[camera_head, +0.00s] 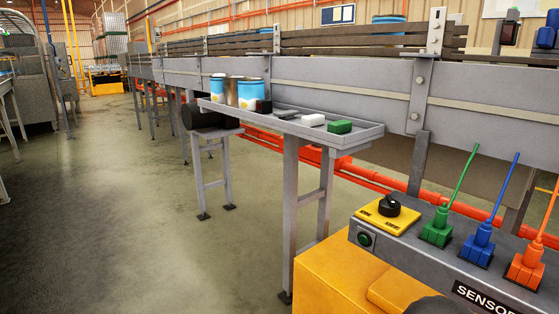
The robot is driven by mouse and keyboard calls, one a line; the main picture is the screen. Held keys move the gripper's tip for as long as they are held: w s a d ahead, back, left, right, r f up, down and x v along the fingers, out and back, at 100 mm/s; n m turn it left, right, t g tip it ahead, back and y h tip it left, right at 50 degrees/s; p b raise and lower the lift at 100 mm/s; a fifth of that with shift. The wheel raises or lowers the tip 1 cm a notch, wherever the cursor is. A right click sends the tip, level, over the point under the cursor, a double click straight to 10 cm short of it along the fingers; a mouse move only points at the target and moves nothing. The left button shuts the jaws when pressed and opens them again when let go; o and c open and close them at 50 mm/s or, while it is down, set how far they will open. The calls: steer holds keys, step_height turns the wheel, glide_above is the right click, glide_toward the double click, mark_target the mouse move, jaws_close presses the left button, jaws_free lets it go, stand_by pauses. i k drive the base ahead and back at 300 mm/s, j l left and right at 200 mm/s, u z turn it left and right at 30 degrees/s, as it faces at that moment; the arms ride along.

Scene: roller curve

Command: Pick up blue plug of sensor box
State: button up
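The blue plug (478,245) sits upright on the grey top of the sensor box (459,267) at the lower right, with a thin blue cable rising from it up and to the right. It stands between a green plug (437,228) on its left and an orange plug (526,268) on its right, each with its own cable. The box front carries a label of which "SENSOR" can be read. A yellow plate with a black rotary knob (389,206) and a green round button (364,239) are at the box's left end. I cannot make out my gripper in this view.
A grey tray (365,133) beside the conveyor (345,90) holds several cans, a white block (313,120) and a green block (340,127). Yellow shapes and a dark rounded shape stand at the bottom, before the box. The floor (110,215) at left is clear.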

mark_target(482, 236)
steer(key=l+z, duration=0.15)
steer(key=z, duration=0.25)
steer(key=l+z, duration=0.2)
steer(key=z, duration=0.2)
steer(key=l+z, duration=0.2)
steer(key=z, duration=0.25)
steer(key=k, duration=0.05)
